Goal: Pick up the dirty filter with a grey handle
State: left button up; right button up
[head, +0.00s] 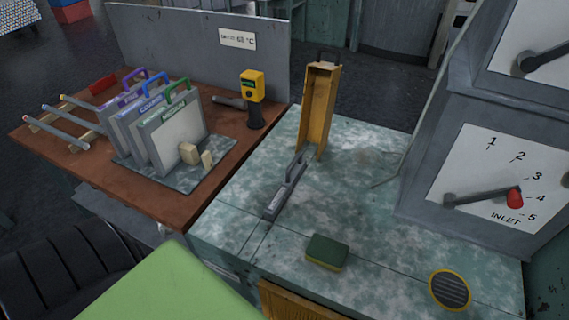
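A narrow grey filter edge with a grey handle (285,188) shows on the mottled green bench, in front of a tall open ochre holder (319,108). It appears to sit in a slot in the bench top, and most of its body seems hidden. I cannot tell from here how dirty it is. Neither of my grippers is in view, and nothing touches the filter.
Filters with purple, blue and green handles stand in a rack (184,178) on the brown table. A sponge (327,252) and a round yellow-rimmed grille (450,290) are on the bench. A grey inlet panel (480,175) borders the right.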

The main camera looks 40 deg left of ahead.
aim_at(296, 169)
jog(key=k+j, duration=0.1)
jog(key=j, duration=1.25)
jog(key=k+j+z, duration=0.1)
jog(key=j, duration=0.6)
